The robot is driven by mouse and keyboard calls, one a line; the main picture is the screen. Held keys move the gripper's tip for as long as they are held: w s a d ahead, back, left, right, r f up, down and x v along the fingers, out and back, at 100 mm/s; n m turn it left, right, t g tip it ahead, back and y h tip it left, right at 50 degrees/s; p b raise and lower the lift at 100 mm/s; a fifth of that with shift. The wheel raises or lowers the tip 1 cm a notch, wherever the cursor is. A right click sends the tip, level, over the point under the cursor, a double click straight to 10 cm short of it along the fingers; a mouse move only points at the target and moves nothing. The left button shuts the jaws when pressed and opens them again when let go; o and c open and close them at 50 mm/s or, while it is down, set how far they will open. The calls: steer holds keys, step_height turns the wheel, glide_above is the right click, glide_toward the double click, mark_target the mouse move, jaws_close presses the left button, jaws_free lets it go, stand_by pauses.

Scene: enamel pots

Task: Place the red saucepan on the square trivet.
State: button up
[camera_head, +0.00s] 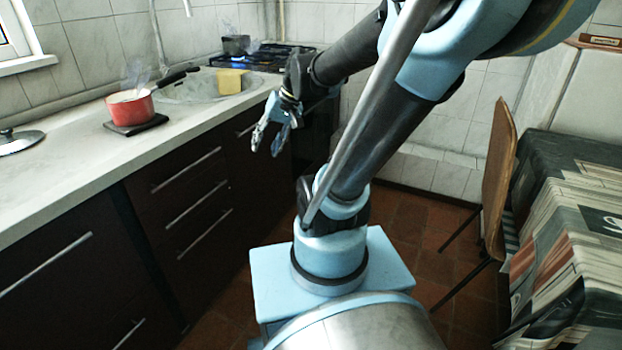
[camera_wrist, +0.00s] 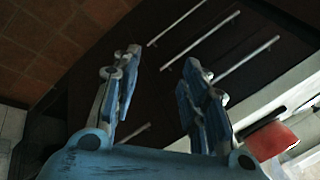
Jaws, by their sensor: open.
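The red saucepan (camera_head: 130,107) sits on a dark square trivet (camera_head: 137,126) on the counter at the left. Its dark handle points to the right and back, towards the sink, and faint steam rises from its pale contents. The saucepan also shows at the right edge of the wrist view (camera_wrist: 271,140), with part of the dark trivet (camera_wrist: 262,123) beside it. My gripper (camera_head: 268,150) is open and empty. It hangs in front of the cabinets, to the right of the saucepan and clear of it. Its two fingers are spread in the wrist view (camera_wrist: 160,85).
A sink (camera_head: 192,88) with a yellow block (camera_head: 230,81) lies behind the saucepan. A stove (camera_head: 265,57) with a blue flame and a dark pot (camera_head: 236,45) stands beyond. A metal lid (camera_head: 18,141) lies at the far left. A chair (camera_head: 497,180) and covered table (camera_head: 570,200) are at the right.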

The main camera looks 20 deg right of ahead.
steer(key=s+d+f+h, duration=0.4)
steer(key=s+d+f, duration=0.3)
steer(key=s+d, duration=0.3)
steer(key=shift+s+d+f+h, duration=0.15)
steer(key=shift+d+f+h, duration=0.15)
steer(key=shift+h, duration=0.1)
steer(key=shift+w+f, duration=0.2)
steer(key=shift+w, duration=0.25)
steer(key=shift+c, duration=0.8)
